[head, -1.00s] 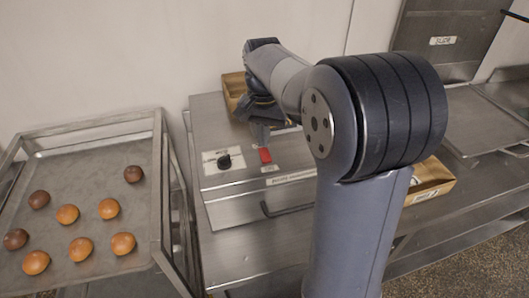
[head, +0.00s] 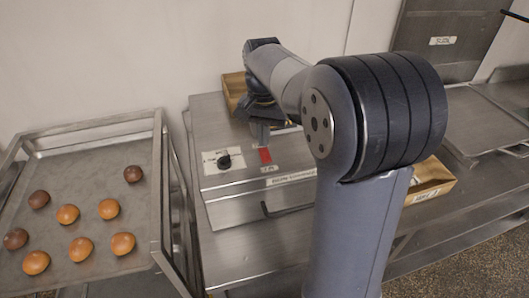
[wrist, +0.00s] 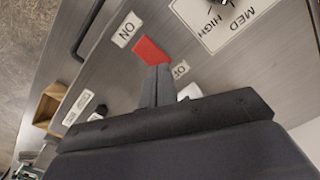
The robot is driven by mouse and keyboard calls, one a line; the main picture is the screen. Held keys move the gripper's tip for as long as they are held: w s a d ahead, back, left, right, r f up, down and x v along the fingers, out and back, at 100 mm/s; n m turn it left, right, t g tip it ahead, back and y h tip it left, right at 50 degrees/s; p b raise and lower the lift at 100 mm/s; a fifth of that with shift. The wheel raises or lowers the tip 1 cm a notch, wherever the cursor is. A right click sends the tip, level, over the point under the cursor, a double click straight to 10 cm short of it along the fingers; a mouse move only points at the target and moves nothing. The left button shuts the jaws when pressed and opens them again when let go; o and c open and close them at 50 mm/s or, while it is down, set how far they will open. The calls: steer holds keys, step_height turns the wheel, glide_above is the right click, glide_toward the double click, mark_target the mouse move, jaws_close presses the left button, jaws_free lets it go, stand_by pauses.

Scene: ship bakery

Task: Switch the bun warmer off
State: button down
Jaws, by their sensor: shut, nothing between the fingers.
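The bun warmer (head: 230,188) is a steel box against the wall, with a black knob (head: 224,161) on a white plate and a red rocker switch (head: 265,155) on its top. In the wrist view the red switch (wrist: 150,50) lies between an ON label (wrist: 127,29) and an OFF label (wrist: 180,71) that my fingers partly cover. My gripper (wrist: 156,70) is shut and empty, its tips at the switch's OFF-side edge. I cannot tell whether they touch it. In the head view my gripper (head: 263,138) is just behind the switch.
A tray rack (head: 160,215) with several buns stands at the left. The wall is close behind. A handle (head: 288,211) juts from the warmer's front.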

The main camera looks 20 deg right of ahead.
mark_target(263, 150)
steer(key=shift+f+b, duration=0.6)
steer(key=shift+f, duration=0.4)
stand_by(0.5)
step_height(263, 150, up, 7)
steer(key=p, duration=0.6)
stand_by(0.3)
steer(key=shift+f, duration=0.1)
step_height(263, 150, down, 7)
steer(key=b, duration=0.6)
stand_by(0.5)
